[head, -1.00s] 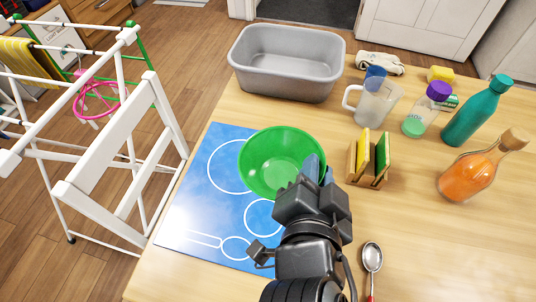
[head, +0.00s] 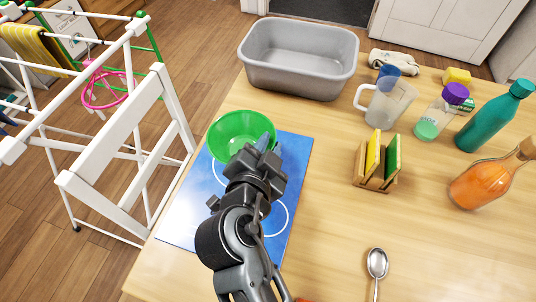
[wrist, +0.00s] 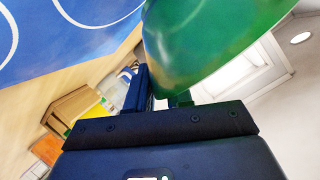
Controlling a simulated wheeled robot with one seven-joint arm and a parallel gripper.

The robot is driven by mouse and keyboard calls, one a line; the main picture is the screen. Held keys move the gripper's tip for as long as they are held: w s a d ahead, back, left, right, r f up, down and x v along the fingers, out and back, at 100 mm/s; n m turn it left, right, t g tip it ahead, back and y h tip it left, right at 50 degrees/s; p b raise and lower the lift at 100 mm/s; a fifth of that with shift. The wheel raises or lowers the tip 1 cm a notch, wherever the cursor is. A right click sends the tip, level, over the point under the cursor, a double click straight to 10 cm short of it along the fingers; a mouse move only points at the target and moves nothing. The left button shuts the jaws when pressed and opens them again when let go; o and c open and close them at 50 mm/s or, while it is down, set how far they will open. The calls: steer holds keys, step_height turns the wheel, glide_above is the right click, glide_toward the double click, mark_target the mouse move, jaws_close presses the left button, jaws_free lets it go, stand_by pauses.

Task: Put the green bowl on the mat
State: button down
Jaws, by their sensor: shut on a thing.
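The green bowl (head: 236,128) is over the far left part of the blue mat (head: 297,150) in the head view, its open side up. My gripper (head: 266,143) is shut on the bowl's right rim. In the wrist view the bowl (wrist: 205,40) fills the top middle between the fingers (wrist: 160,92), and the mat (wrist: 50,30) shows at the upper left with its white outlines. The bowl and my arm hide much of the mat. I cannot tell from the head view whether the bowl touches the mat.
A grey tub (head: 298,60) stands behind the mat. To the right are a sponge holder (head: 375,180), a clear jug (head: 385,105), a teal bottle (head: 490,118), an orange bottle (head: 487,180) and a spoon (head: 377,264). A white drying rack (head: 130,145) stands left of the table.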

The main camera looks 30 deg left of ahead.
steer(key=shift+f, duration=1.65)
steer(key=shift+f, duration=0.1)
steer(key=c, duration=1)
jaws_free()
steer(key=b+v, duration=0.1)
steer(key=v, duration=1.1)
